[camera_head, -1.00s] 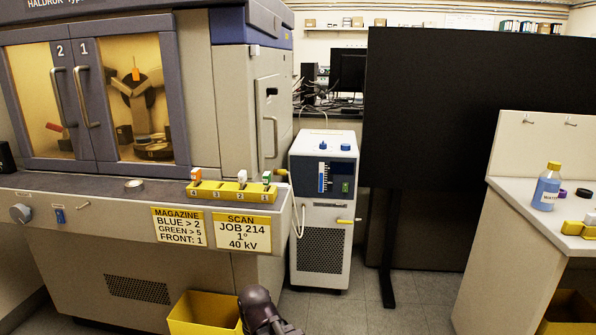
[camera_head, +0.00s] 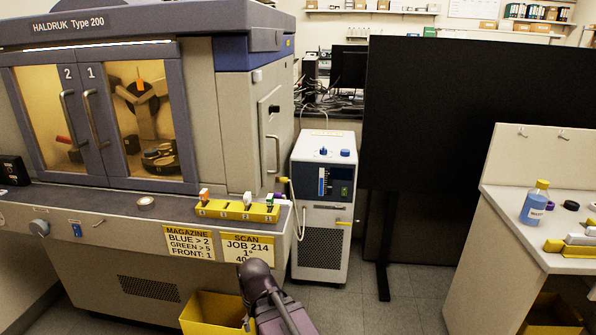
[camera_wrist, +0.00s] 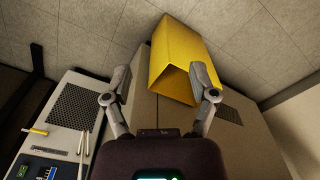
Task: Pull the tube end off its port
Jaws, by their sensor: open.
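A thin white tube (camera_head: 299,222) hangs in a loop at the left side of the white chiller (camera_head: 322,165) in the head view. A yellow piece (camera_head: 284,180) shows at its upper end, by the big cabinet's right edge; the port itself is too small to make out. In the wrist view, pale tube lengths (camera_wrist: 84,150) show beside the chiller's vent grille (camera_wrist: 76,108). My gripper (camera_wrist: 160,97) is open and empty, its fingers wide apart, with the tube off to the left. In the head view only my arm shows, low in front of the cabinet.
A yellow bin (camera_head: 205,312) stands on the floor by my arm; it also shows beyond my fingers in the wrist view (camera_wrist: 184,45). A yellow rack (camera_head: 237,211) sits on the cabinet ledge. A black screen (camera_head: 450,130) stands right of the chiller. The floor before it is clear.

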